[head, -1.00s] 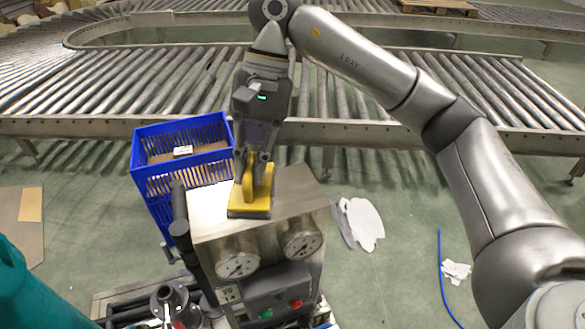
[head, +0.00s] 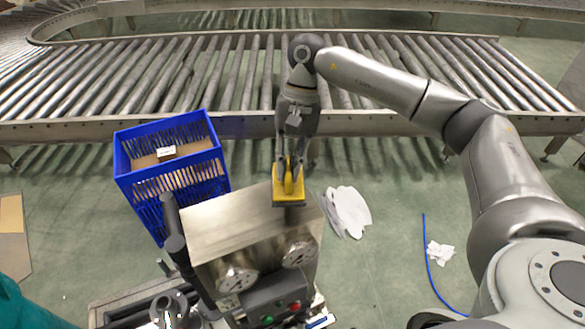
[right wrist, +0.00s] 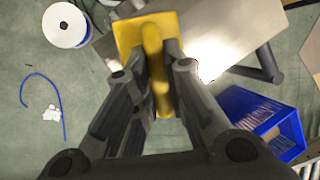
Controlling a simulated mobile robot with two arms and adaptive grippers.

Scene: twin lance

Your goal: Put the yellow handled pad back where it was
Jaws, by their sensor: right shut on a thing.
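The yellow handled pad (head: 285,190) has a yellow back and handle and a grey underside. My right gripper (head: 291,172) is shut on its handle. The pad is at the right rear edge of the steel box top (head: 230,222), partly overhanging it. I cannot tell whether it touches the box. In the right wrist view the yellow pad (right wrist: 131,32) sits between the fingers of my right gripper (right wrist: 158,75), with bare floor beside it. My left gripper is not in view.
The box front has gauges (head: 237,280) and red and green buttons. A blue crate (head: 165,150) stands left behind it. A roller conveyor (head: 190,75) runs across the back. A white item (head: 347,212) and a blue hose (head: 428,260) lie on the floor to the right.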

